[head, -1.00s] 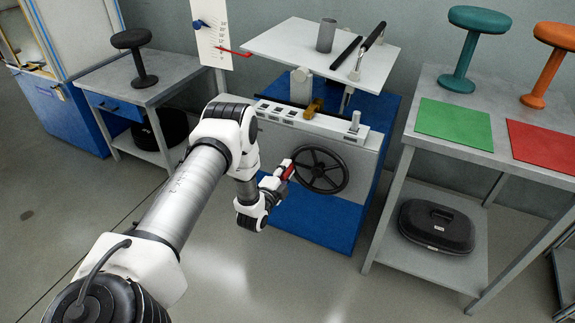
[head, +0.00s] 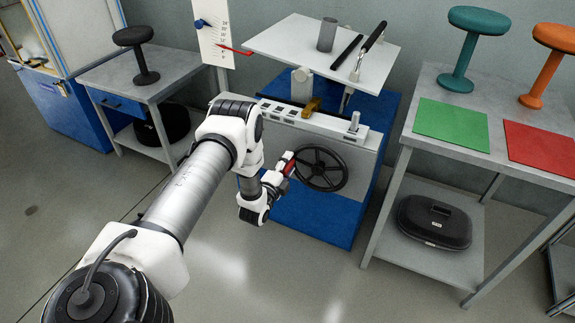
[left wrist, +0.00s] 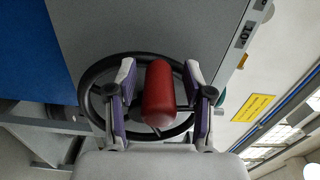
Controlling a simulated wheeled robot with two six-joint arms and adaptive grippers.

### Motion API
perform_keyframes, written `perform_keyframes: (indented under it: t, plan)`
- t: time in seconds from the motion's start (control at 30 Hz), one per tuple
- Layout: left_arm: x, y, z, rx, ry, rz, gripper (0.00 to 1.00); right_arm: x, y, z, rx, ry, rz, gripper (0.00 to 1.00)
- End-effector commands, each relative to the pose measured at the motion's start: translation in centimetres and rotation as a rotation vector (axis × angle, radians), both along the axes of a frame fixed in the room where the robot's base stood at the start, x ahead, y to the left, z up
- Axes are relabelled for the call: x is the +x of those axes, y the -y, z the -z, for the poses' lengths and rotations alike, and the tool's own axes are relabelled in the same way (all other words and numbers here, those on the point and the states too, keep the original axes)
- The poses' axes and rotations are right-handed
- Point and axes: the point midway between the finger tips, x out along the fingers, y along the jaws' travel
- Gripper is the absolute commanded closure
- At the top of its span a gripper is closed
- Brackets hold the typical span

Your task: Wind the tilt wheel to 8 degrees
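The black spoked tilt wheel (head: 321,169) is on the front of the grey machine. Its red handle (head: 287,163) sticks out at the wheel's upper left side. My left gripper (head: 284,166) is at this handle. In the left wrist view the red handle (left wrist: 160,95) lies between the two fingers of my left gripper (left wrist: 160,75), with narrow gaps seen on both sides; the wheel rim (left wrist: 95,75) shows behind. The scale plate (head: 214,32) has a red pointer (head: 236,50) across its lower part; its marks are too small to read. My right gripper is not in view.
The tilted white platform (head: 285,45) carries a grey cylinder (head: 327,35) and dark bars. Right of the machine is a bench (head: 500,165) with green (head: 452,124) and red mats and two stools. A black case (head: 433,222) lies on its shelf. Open floor lies in front.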

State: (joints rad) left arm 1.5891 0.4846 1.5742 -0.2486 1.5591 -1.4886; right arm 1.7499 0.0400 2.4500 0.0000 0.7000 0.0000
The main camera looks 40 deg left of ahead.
Motion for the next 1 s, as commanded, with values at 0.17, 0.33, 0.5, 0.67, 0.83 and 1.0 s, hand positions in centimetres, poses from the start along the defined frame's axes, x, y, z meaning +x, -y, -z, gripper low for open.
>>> perform_keyframes:
  t: [0.17,0.33,0.5,0.67,0.83,1.0]
  plan:
    - [0.0,0.0,0.1,0.000,-0.002,0.000,0.47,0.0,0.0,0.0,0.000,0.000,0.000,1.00]
    - [-0.8,0.2,0.2,-0.002,-0.005,-0.001,0.47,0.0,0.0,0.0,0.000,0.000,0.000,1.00]
    - [-4.2,0.9,0.2,-0.004,-0.007,-0.001,0.47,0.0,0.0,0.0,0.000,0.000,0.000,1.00]
    - [-8.3,1.9,0.2,-0.004,-0.006,-0.001,0.47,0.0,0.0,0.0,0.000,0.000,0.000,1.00]
    - [-11.1,2.6,0.2,-0.002,-0.004,-0.001,0.47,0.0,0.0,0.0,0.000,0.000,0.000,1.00]
    - [-11.7,2.8,0.1,0.000,-0.002,0.000,0.47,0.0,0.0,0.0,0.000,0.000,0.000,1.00]
